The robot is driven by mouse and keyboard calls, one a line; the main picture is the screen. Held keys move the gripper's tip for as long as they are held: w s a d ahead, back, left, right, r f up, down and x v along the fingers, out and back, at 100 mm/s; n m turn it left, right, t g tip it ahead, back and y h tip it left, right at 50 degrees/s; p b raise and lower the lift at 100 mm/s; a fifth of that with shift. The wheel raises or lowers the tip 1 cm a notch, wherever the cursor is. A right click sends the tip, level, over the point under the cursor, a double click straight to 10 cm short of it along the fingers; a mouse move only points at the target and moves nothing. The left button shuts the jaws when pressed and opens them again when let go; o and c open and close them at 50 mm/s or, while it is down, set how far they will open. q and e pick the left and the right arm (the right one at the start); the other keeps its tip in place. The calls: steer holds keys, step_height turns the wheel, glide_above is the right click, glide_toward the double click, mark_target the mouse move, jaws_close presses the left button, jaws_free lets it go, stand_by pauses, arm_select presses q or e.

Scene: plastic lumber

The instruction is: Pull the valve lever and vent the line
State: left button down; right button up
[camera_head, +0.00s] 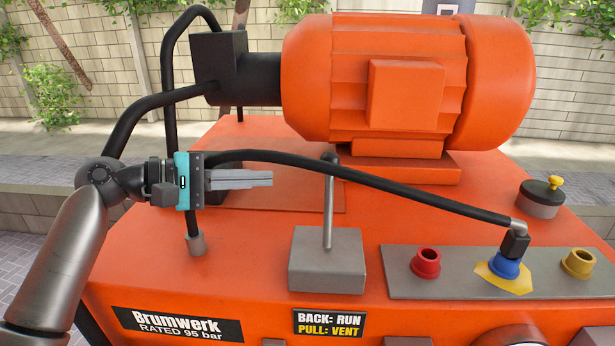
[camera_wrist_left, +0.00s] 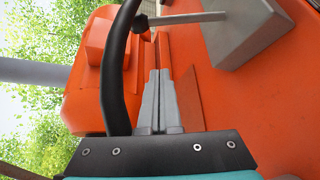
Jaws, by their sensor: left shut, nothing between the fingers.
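The valve lever (camera_head: 328,205) is a thin grey rod with a dark knob, standing nearly upright on a grey block (camera_head: 327,280). A label (camera_head: 329,323) below reads "BACK: RUN, PULL: VENT". My left gripper (camera_head: 271,179) is shut and empty, left of the lever with its fingers pointing right at it. A gap shows between fingertips and rod. In the left wrist view the fingers (camera_wrist_left: 160,75) are together, and the lever rod (camera_wrist_left: 190,19) with its knob (camera_wrist_left: 140,24) lies past the tips. My right gripper is not in view.
A black hose (camera_head: 420,190) arcs from near my gripper, past the lever knob, to a blue port (camera_head: 505,267) on a grey panel. Red (camera_head: 426,262) and yellow (camera_head: 579,263) ports flank it. The orange motor (camera_head: 400,80) stands behind. A black-lidded gauge (camera_head: 540,198) is at right.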

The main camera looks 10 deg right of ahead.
mark_target(329, 202)
arm_select(q)
steer(key=d+p, duration=0.1)
steer(key=d, duration=0.2)
steer(key=d+p, duration=0.1)
steer(key=d, duration=0.2)
steer(key=d+p, duration=0.1)
steer(key=d, duration=0.2)
steer(key=shift+d+f, duration=0.1)
steer(key=shift+f, duration=0.3)
steer(key=shift+s+d+r, duration=0.1)
steer(key=shift+s, duration=0.2)
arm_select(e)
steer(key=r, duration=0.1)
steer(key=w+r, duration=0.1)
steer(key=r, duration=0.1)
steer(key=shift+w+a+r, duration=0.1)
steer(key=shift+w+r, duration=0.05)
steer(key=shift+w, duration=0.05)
arm_select(q)
steer(key=shift+s, duration=0.15)
steer(key=shift+s+r+m, duration=0.15)
steer(key=shift+s+m, duration=0.05)
steer(key=shift+m, duration=0.1)
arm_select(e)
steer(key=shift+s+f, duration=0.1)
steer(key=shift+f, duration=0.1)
